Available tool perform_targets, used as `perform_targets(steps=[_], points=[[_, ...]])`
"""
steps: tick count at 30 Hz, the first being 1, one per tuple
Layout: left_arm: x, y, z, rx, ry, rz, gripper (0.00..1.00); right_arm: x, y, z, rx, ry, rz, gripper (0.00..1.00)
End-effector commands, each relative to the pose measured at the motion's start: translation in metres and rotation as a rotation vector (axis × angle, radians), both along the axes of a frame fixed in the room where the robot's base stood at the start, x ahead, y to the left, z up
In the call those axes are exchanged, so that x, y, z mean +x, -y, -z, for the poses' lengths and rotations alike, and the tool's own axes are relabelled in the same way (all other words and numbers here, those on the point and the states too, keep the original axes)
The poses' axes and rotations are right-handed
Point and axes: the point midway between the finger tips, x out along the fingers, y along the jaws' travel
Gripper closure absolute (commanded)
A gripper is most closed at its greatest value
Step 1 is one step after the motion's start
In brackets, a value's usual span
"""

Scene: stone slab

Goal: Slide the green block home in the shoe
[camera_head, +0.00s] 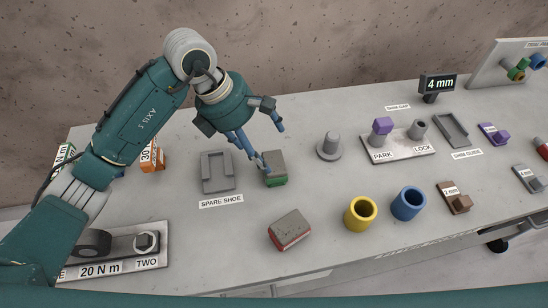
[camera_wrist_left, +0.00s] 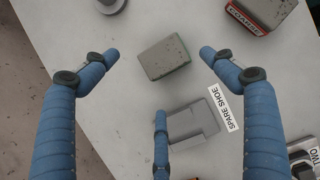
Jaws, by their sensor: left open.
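The green block (camera_head: 275,180), with a grey stone-like top and a green lower band, stands on the slab just right of the shoe. It also shows in the left wrist view (camera_wrist_left: 165,59). The shoe (camera_head: 217,185) is a grey U-shaped holder, empty, labelled SPARE SHOE; it shows in the left wrist view (camera_wrist_left: 195,126) too. My left gripper (camera_head: 270,143) is open above the green block, its blue fingers spread. In the left wrist view its fingertips (camera_wrist_left: 159,75) stand around the block, with a gap on each side. My right gripper is not in view.
A red-banded block (camera_head: 290,232) lies in front; in the wrist view its label reads COARSE. Yellow (camera_head: 361,214) and blue (camera_head: 408,203) cups stand to its right. A grey peg (camera_head: 330,147) stands right of the green block. The PARK/LOCK plate (camera_head: 400,147) is farther right.

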Motion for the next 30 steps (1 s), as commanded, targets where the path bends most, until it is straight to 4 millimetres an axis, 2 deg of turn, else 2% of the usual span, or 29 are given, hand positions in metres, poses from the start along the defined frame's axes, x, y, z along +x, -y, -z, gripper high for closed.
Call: perform_targets(steps=[3, 8, 11, 15, 19, 28, 29, 30], points=[[0.0, 0.008, 0.017, -0.002, -0.005, 0.001, 0.16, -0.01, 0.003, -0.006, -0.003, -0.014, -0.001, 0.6], [0.002, 0.013, 0.029, -0.002, -0.002, 0.0, 0.16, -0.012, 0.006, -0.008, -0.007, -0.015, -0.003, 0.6], [0.0, 0.017, 0.036, -0.004, -0.005, 0.0, 0.16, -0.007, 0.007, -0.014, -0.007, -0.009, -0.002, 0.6], [-0.002, 0.025, 0.055, -0.004, -0.007, 0.0, 0.16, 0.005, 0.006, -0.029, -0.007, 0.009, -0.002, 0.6], [0.001, 0.031, 0.072, -0.004, -0.004, 0.0, 0.16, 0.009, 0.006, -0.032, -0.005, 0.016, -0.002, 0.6], [0.002, 0.032, 0.078, -0.002, 0.0, 0.0, 0.16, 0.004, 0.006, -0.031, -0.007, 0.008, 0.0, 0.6], [0.002, 0.032, 0.078, -0.002, 0.0, 0.0, 0.2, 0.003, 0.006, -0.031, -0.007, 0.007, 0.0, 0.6], [0.002, 0.032, 0.078, -0.002, 0.0, 0.0, 0.28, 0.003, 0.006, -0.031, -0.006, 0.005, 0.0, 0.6]])
